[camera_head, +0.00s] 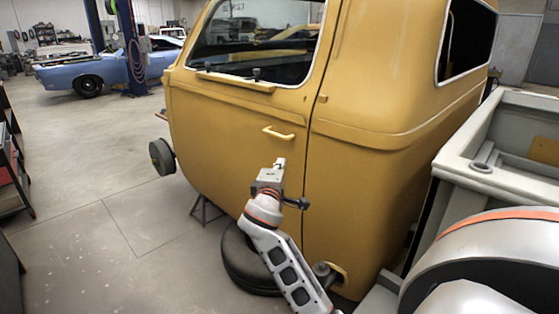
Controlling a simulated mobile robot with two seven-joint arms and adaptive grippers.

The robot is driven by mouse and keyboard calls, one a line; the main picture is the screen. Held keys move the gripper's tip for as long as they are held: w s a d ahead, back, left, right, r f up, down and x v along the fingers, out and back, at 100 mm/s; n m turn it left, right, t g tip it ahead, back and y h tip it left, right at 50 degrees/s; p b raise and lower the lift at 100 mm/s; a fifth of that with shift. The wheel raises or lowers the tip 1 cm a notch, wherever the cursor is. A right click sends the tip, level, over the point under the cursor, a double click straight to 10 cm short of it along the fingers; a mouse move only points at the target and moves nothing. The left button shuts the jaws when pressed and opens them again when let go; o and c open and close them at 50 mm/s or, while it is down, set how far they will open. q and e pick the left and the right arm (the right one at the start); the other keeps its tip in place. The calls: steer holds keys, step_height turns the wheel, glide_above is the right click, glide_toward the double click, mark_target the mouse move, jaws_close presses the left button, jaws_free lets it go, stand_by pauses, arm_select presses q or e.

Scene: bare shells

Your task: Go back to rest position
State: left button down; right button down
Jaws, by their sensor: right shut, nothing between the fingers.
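My right gripper (280,163) shows near the middle of the head view, at the end of my white and grey right arm, which comes up from the bottom. Its fingers are shut with nothing between them. It is in front of the yellow vehicle shell (225,110), just below a yellow handle (279,133) on its side. The fingertips appear apart from the handle, though the depth gap is hard to judge. My left gripper is not in view.
A tire (243,262) lies under the shell beside my arm. A grey open-topped body (465,160) stands close on the right. A dark shelf (14,160) is at the left edge. A blue car (85,72) stands far back.

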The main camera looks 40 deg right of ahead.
steer(key=shift+s+d+v, duration=0.1)
steer(key=shift+s+v, duration=0.05)
steer(key=shift+v, duration=0.95)
steer(key=shift+s+d+v, duration=0.1)
steer(key=shift+v, duration=1.05)
steer(key=s+a+f+n+t+y, duration=0.15)
steer(key=a+f+y, duration=0.45)
steer(key=f, duration=0.7)
steer(key=s+a+f+y, duration=0.35)
steer(key=a+f, duration=0.55)
steer(key=f, duration=0.3)
steer(key=s+a+f+m+g+y, duration=0.1)
steer(key=s+a+f+m+y, duration=0.1)
steer(key=s+a+f, duration=0.4)
steer(key=s+a+f+m+g+y, duration=0.1)
steer(key=s+a+f+m+y, duration=0.2)
steer(key=s, duration=0.9)
steer(key=a+f+y, duration=0.2)
steer(key=a+f, duration=0.2)
steer(key=f, duration=0.2)
steer(key=shift+s, duration=0.35)
